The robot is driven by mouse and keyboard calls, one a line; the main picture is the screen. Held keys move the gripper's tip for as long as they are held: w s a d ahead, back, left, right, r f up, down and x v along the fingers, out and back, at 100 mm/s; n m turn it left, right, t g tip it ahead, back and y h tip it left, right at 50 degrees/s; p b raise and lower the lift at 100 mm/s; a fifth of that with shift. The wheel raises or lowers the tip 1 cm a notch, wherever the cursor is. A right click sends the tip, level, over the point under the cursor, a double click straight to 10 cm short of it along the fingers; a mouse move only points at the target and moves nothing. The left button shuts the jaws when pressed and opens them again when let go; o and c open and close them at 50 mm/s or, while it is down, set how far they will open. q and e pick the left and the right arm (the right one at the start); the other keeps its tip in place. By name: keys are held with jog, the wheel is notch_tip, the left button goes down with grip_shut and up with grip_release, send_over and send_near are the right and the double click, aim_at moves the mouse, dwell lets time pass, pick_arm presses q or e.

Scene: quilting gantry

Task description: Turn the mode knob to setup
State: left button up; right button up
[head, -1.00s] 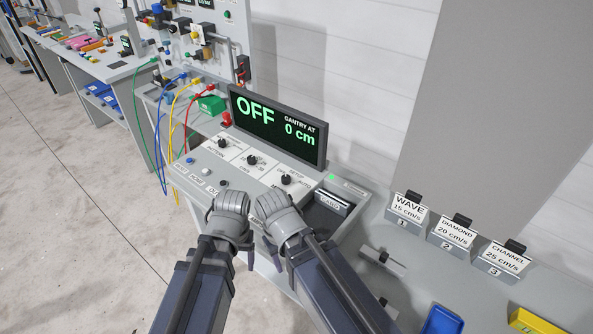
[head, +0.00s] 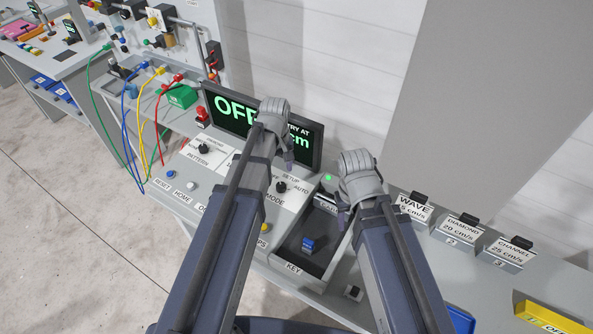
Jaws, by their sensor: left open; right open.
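The mode knob (head: 281,187) is a small black knob on a white plate, with SETUP printed above it and AUTO to its right. Its pointer is too small to read. The display (head: 226,108) shows green OFF, with the rest partly hidden by my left gripper. My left gripper (head: 287,154) is open and empty, above and behind the mode knob, in front of the display and apart from the knob. My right gripper (head: 343,214) is open and empty, to the right of the knob at the console's right side.
A blue key-like piece (head: 307,244) sits in the dark recess marked KEY. Another black knob (head: 203,149), marked PATTERN, is at the left. Labelled cards (head: 412,208) stand in a row at the right.

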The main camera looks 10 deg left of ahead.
aim_at(281, 184)
pick_arm(q)
jog(key=shift+w, duration=0.25)
jog(key=shift+s+d+f+b, duration=0.1)
jog(key=shift+f+b, duration=0.1)
jog(key=shift+b, duration=0.1)
notch_tip(281, 184, down, 7)
jog(key=b, duration=0.7)
jog(key=shift+f, duration=0.2)
pick_arm(e)
notch_tip(281, 184, down, 8)
jog(key=shift+r, duration=0.1)
pick_arm(q)
jog(key=shift+c, duration=0.4)
grip_shut()
